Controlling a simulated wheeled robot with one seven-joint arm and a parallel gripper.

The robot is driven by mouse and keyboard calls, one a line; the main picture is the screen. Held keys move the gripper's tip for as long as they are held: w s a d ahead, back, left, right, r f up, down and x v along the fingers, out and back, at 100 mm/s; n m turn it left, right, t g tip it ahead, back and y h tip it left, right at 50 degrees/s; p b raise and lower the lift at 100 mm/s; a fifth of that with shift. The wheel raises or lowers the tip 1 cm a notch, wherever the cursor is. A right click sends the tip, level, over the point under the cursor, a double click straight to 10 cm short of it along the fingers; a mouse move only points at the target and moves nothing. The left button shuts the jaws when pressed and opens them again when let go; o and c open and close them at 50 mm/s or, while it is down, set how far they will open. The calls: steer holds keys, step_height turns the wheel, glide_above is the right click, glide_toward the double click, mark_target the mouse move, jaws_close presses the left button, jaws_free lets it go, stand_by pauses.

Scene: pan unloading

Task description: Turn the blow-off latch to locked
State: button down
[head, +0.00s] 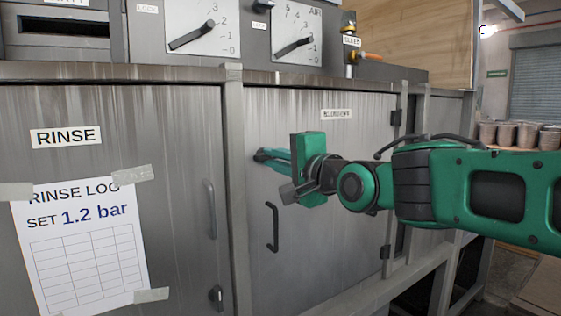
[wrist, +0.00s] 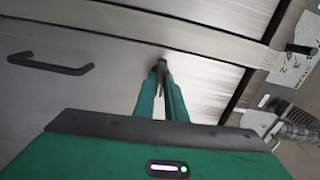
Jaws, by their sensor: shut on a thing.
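My gripper (head: 262,155) reaches the upper left part of the right-hand grey door (head: 330,225), whose small label (head: 336,114) is too blurred to read surely. In the wrist view the two green fingers (wrist: 160,84) close together on a small dark latch (wrist: 161,63) on the door face. The fingers hide most of the latch, so I cannot tell which way it is turned. In the head view the latch is hidden behind the fingertips.
A bar handle (head: 272,227) stands out below my gripper; it also shows in the wrist view (wrist: 50,65). The left door carries a RINSE label (head: 66,136), a taped log sheet (head: 82,245) and a small latch (head: 216,296). Dial panels (head: 297,35) sit above.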

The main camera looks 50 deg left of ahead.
steer(key=n, duration=0.4)
steer(key=shift+f, duration=0.1)
steer(key=n, duration=0.4)
steer(key=shift+n, duration=0.3)
steer(key=shift+w+f+n, duration=0.1)
steer(key=shift+f+n, duration=0.05)
steer(key=shift+n, duration=4.15)
